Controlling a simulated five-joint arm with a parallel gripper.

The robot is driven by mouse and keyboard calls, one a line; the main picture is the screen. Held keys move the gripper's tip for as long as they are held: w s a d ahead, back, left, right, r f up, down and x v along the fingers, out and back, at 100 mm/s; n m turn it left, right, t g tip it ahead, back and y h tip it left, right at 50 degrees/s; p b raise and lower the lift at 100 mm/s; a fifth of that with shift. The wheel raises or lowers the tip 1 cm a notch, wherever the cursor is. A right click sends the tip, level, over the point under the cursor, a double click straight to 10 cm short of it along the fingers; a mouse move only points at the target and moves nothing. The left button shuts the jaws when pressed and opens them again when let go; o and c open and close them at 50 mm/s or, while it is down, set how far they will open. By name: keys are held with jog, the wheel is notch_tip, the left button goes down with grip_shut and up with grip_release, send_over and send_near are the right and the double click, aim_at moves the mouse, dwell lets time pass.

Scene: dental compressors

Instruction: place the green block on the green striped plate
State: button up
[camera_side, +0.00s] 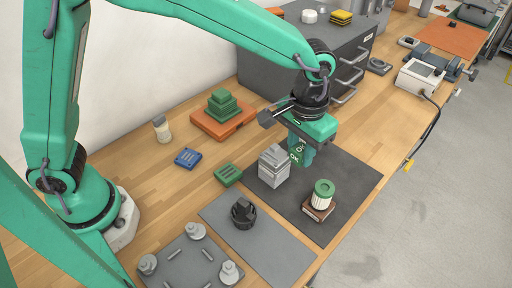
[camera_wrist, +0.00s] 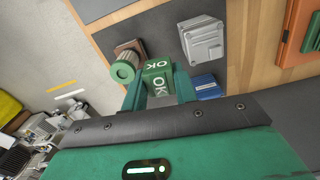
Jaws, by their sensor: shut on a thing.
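The green block (camera_side: 296,155), a cube with white "OK" lettering, is held in my gripper (camera_side: 300,151) above the dark mat. The wrist view shows the block (camera_wrist: 157,68) between the two fingers of my gripper (camera_wrist: 159,83), which is shut on it. The green striped plate (camera_side: 228,174), small and flat with dark stripes, lies on the wooden bench left of the mat. Nothing is on the plate, and my gripper is up and to its right in the side view. I cannot make out the plate in the wrist view.
A green-topped filter (camera_side: 322,194) sits on a brown base on the dark mat (camera_side: 350,175). A blue striped plate (camera_side: 187,158) and an orange tray (camera_side: 206,125) with a green stack are nearby.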

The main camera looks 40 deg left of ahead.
jog(key=s+a, duration=0.4)
jog(key=s, duration=0.4)
jog(key=s+a+n, duration=0.1)
jog(key=s+a, duration=0.3)
jog(key=s, duration=0.4)
send_over(228, 172)
notch_tip(228, 172, down, 7)
jog(key=shift+f, duration=0.1)
jog(key=shift+f, duration=1.9)
